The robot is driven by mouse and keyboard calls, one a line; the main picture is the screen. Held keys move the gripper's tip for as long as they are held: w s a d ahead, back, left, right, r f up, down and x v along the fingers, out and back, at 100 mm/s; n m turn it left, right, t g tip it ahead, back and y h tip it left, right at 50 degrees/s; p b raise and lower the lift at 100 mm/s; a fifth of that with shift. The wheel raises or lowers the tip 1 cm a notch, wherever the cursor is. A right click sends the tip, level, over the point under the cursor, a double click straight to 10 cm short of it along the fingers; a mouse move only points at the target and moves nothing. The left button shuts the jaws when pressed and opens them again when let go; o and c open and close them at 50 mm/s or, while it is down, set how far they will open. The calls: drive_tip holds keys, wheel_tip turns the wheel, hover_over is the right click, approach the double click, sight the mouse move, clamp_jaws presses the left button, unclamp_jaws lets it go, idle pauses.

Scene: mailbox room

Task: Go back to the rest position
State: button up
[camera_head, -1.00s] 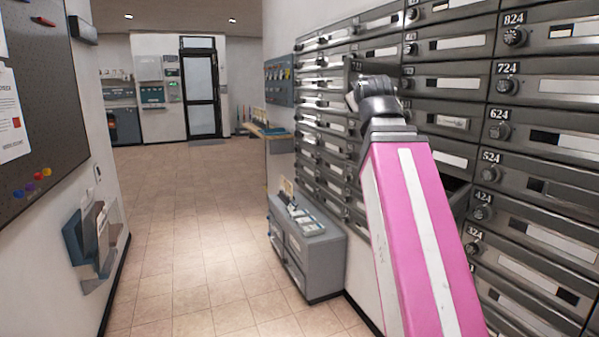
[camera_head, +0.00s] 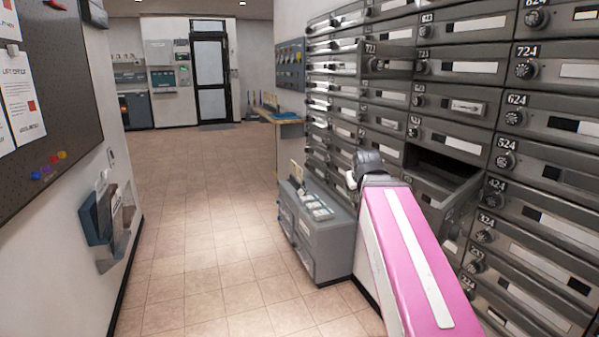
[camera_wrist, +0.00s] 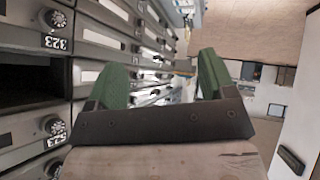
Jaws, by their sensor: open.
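My gripper's two green fingers (camera_wrist: 165,82) show in the wrist view, spread apart with nothing between them. In the head view the fingers are hidden; my pink and white arm rises from the lower right, its wrist end in front of the mailbox wall. The grey mailbox wall (camera_head: 459,67) fills the right side. One compartment (camera_head: 440,165) is open and dark, with its front (camera_head: 450,205) sticking out beside my arm. The wrist view also shows an open dark compartment (camera_wrist: 30,87) left of the fingers, between the doors marked 323 and 523.
A low grey cabinet (camera_head: 330,240) stands left of my arm. A noticeboard (camera_head: 65,105) and a wall holder (camera_head: 108,220) are on the left wall. The tiled floor (camera_head: 210,240) between is clear.

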drive_tip(key=s+f+m+g, duration=0.1)
drive_tip(key=s+f+g, duration=0.2)
drive_tip(key=f, duration=0.8)
drive_tip(key=s+f+m+g, duration=0.1)
drive_tip(key=s+f+g, duration=0.2)
drive_tip(key=f, duration=0.9)
drive_tip(key=s+a+f+g+y, duration=0.1)
drive_tip(key=s+f+g, duration=0.2)
drive_tip(key=s+f, duration=0.4)
wheel_tip(320, 180, down, 5)
drive_tip(key=shift+s+r+m, duration=0.1)
drive_tip(key=shift+s+m, duration=0.05)
drive_tip(key=shift+m, duration=0.25)
